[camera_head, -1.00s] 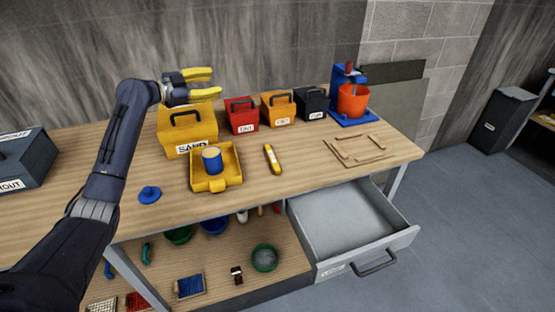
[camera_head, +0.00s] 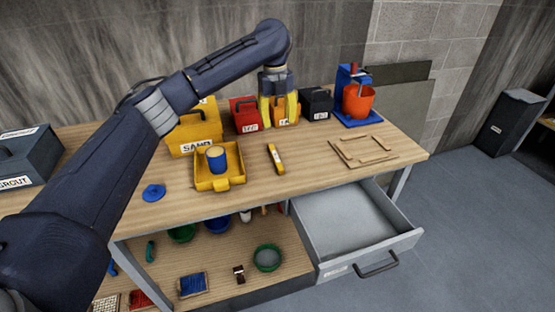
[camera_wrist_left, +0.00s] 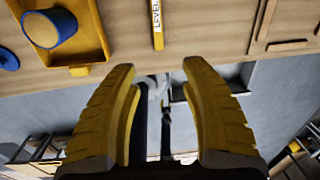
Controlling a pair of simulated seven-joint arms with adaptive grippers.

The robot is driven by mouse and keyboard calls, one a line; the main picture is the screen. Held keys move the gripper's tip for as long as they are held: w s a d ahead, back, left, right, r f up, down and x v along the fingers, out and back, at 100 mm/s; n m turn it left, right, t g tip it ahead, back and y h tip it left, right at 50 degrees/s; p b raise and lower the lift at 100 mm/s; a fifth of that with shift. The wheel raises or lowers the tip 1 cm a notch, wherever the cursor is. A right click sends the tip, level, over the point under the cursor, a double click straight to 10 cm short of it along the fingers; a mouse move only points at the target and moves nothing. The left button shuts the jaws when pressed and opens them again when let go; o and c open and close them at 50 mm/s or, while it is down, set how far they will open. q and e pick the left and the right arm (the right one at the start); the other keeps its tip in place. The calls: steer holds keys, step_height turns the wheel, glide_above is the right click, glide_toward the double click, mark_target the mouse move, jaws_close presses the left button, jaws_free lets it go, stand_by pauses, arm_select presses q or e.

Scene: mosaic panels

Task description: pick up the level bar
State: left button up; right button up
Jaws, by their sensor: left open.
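The level bar (camera_head: 275,158) is a short yellow bar with a pale label, lying flat on the wooden workbench. In the left wrist view the level bar (camera_wrist_left: 157,22) shows at the top, beyond the fingertips, with the word LEVEL on it. My left gripper (camera_head: 279,112) has yellow fingers pointing down, in front of the orange box, above and behind the bar in the head view. In the wrist view the left gripper (camera_wrist_left: 158,68) is open with nothing between its fingers. My right gripper is not in view.
A yellow tray (camera_head: 232,181) with a blue can (camera_head: 216,158) is left of the bar. Wooden strips (camera_head: 362,151) lie to its right. Boxes and a blue stand with an orange bucket (camera_head: 358,101) line the back. An open drawer (camera_head: 345,225) juts out below the bench.

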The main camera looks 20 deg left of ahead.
arm_select(q)
glide_above(280, 166)
step_height(280, 166, down, 13)
steer(key=shift+s+d+r, duration=0.1)
steer(key=shift+r, duration=0.05)
steer(key=shift+f, duration=3.2)
jaws_close()
